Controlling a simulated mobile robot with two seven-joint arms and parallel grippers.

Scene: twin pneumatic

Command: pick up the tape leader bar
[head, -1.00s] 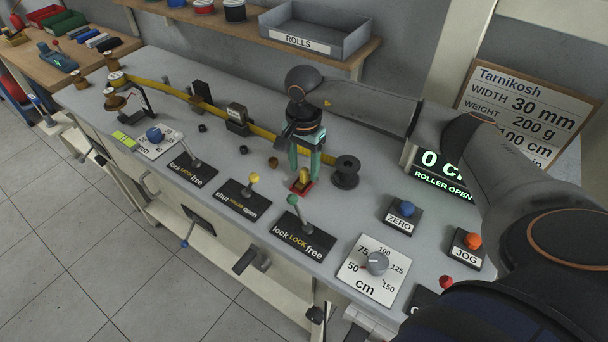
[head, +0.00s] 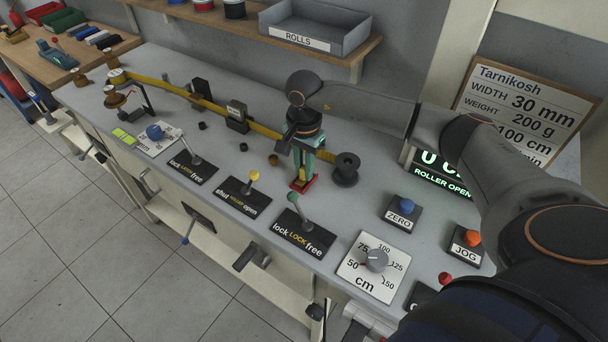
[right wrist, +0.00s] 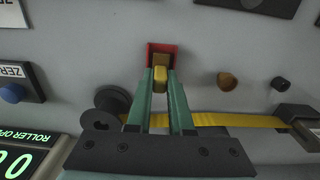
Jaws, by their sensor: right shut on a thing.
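The tape leader bar, a small gold-yellow block, sits at a red holder (head: 304,186) on the grey bench, left of a black spool. My right gripper (head: 303,177) reaches down over it with green fingers. In the right wrist view the gripper (right wrist: 160,82) is shut on the leader bar (right wrist: 160,78), with a fingertip on each side of it. The red holder (right wrist: 150,52) shows just beyond the fingertips there. Whether the bar is lifted off the holder, I cannot tell. My left gripper is not in view.
A black spool (head: 346,170) stands close to the right of my gripper. A yellow tape (head: 265,129) runs behind it along the bench. Levers, including a green-knobbed one (head: 293,198), stand in front. A blue ZERO button (head: 407,206) is to the right.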

